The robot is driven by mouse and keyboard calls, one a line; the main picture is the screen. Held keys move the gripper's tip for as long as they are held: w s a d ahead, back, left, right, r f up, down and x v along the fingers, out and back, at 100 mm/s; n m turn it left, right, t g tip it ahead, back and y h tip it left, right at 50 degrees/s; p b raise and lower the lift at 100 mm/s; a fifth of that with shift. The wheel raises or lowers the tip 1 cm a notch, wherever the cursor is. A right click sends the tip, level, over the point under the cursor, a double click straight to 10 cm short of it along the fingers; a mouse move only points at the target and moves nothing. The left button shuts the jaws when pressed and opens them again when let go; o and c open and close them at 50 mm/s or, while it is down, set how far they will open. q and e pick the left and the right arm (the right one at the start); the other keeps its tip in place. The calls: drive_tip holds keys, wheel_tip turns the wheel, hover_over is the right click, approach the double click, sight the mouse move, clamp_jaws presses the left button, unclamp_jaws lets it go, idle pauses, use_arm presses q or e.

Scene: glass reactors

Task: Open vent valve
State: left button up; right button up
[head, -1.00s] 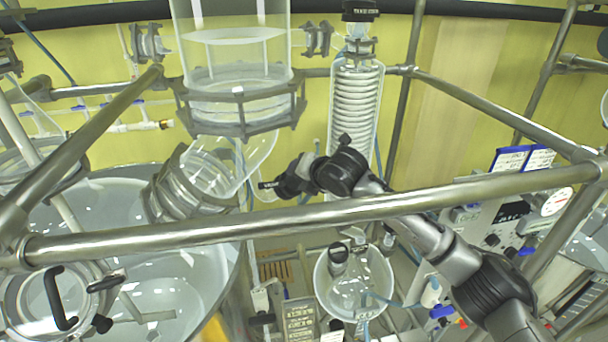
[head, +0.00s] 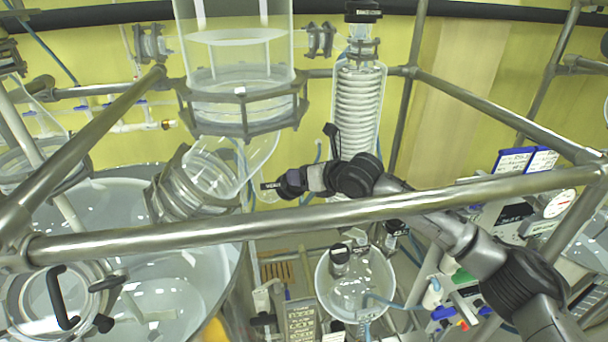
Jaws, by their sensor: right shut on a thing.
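My right gripper (head: 287,185) reaches leftward behind the horizontal steel rail, below the large glass vessel. It is shut on the vent valve, whose small dark end with white lettering (head: 270,185) shows just left of it. The fingers and the rest of the valve blend together or are hidden, so the valve's exact turn position cannot be told. My left gripper is not in view.
A glass vessel (head: 237,85) hangs above left, and a coil condenser (head: 360,115) stands close behind the arm. A round flask (head: 355,285) sits below.

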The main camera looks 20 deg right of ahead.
drive_tip(key=shift+n, duration=0.4)
drive_tip(key=o, duration=0.9)
drive_tip(key=shift+s, duration=0.1)
drive_tip(key=shift+s+d+r+b, duration=0.1)
drive_tip(key=shift+s+d+b, duration=0.15)
drive_tip(key=shift+b, duration=0.1)
drive_tip(key=shift+b+v, duration=1.3)
drive_tip(key=shift+v, duration=2.05)
